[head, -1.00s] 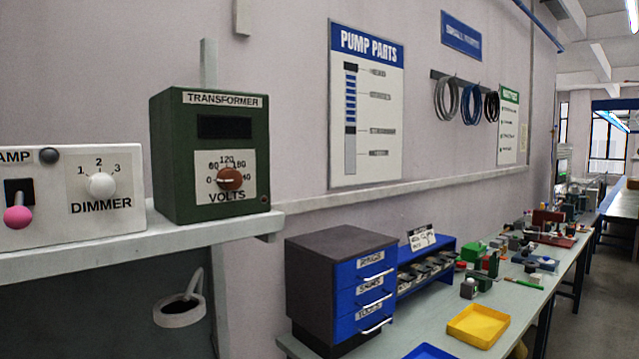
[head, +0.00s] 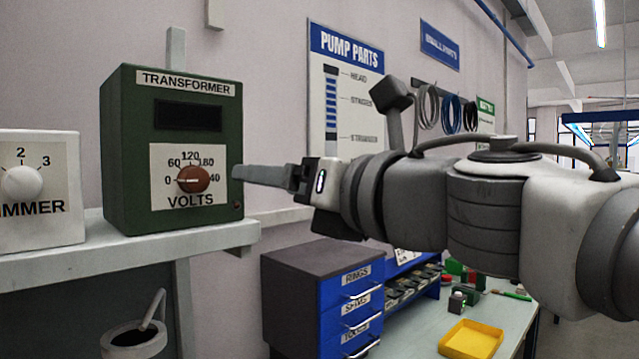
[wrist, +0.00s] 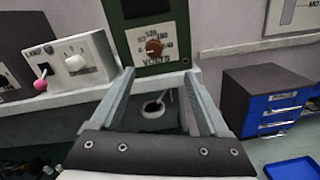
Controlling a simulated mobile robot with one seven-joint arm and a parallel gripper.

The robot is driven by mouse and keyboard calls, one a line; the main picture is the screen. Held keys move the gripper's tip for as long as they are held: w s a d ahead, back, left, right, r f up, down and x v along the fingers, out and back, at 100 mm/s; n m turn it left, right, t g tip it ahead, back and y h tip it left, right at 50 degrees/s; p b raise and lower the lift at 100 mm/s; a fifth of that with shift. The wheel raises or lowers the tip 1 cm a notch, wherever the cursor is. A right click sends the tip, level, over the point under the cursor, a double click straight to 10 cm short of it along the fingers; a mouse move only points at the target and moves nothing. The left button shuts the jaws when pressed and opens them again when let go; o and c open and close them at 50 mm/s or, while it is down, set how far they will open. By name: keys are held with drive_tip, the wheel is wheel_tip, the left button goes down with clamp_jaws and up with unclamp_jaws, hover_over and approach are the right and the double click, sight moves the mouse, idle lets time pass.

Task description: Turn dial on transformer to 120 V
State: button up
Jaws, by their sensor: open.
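The green transformer (head: 128,150) stands on a grey shelf at the left of the head view. Its reddish-brown dial (head: 193,180) sits on a white plate marked 0, 60, 120, 180 and 240 volts. A pale line on the dial points left, near 0. The dark display window above is blank. My gripper (head: 240,174) reaches in from the right, its fingers level with the dial and seen side-on. In the wrist view the dial (wrist: 154,47) appears beyond and between the two spread fingertips (wrist: 158,75). The gripper is open, empty and apart from the dial.
A white dimmer box (head: 38,205) stands left of the transformer on the shelf (head: 60,262). A pink-knobbed lever (wrist: 40,85) is on that box. Below the shelf is a cup-like holder (head: 134,340). A blue-fronted drawer cabinet (head: 310,262) stands lower right.

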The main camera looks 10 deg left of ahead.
sight(199, 178)
drive_tip(key=shift+n+g, duration=0.3)
drive_tip(key=shift+n, duration=0.3)
drive_tip(key=x, duration=1.1)
drive_tip(key=s+x, duration=0.1)
drive_tip(key=x, duration=0.5)
drive_tip(key=shift+w+a+f, duration=0.15)
drive_tip(key=shift+w+a, duration=0.15)
drive_tip(key=shift+a, duration=0.35)
clamp_jaws()
